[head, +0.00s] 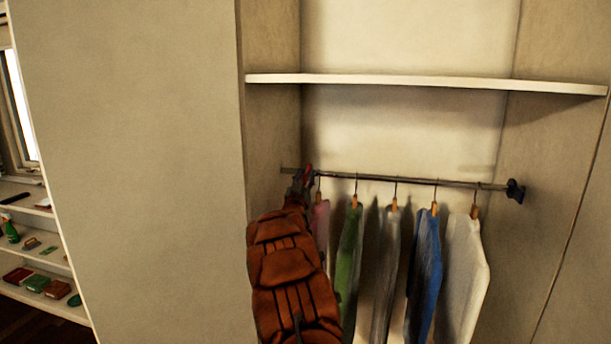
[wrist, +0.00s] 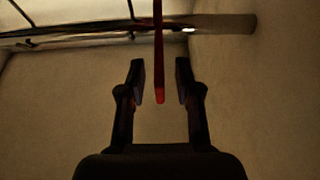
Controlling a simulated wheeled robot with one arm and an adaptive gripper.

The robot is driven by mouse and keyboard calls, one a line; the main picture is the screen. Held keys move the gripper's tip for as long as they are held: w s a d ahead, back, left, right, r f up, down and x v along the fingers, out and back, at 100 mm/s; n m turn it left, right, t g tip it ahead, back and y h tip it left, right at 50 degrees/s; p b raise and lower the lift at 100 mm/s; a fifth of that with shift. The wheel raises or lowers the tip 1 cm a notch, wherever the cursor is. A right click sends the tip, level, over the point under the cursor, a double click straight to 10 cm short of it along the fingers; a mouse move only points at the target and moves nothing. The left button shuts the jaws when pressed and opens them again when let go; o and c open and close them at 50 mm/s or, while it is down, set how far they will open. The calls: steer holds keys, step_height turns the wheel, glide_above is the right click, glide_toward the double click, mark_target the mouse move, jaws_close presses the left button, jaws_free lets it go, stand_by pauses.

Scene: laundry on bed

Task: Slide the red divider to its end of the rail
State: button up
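The red divider (head: 309,169) is on the rail (head: 418,181), close to the rail's left end in the head view. In the wrist view the divider (wrist: 158,55) hangs from the rail (wrist: 90,35) as a thin red strip. Its lower end lies between the two fingers of my gripper (wrist: 160,80), with a visible gap on each side. My gripper is open and holds nothing. In the head view my gripper (head: 299,186) is up at the rail's left part, and my orange arm hides some of what lies behind it.
Several garments hang on the rail right of my gripper: a pink one (head: 320,225), a green one (head: 348,255), a grey one (head: 386,260), a blue one (head: 427,265) and a white one (head: 464,265). A shelf (head: 420,83) runs above. The closet's left wall is close.

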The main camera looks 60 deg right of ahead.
steer(key=shift+d, duration=0.1)
jaws_close()
stand_by(0.3)
stand_by(0.4)
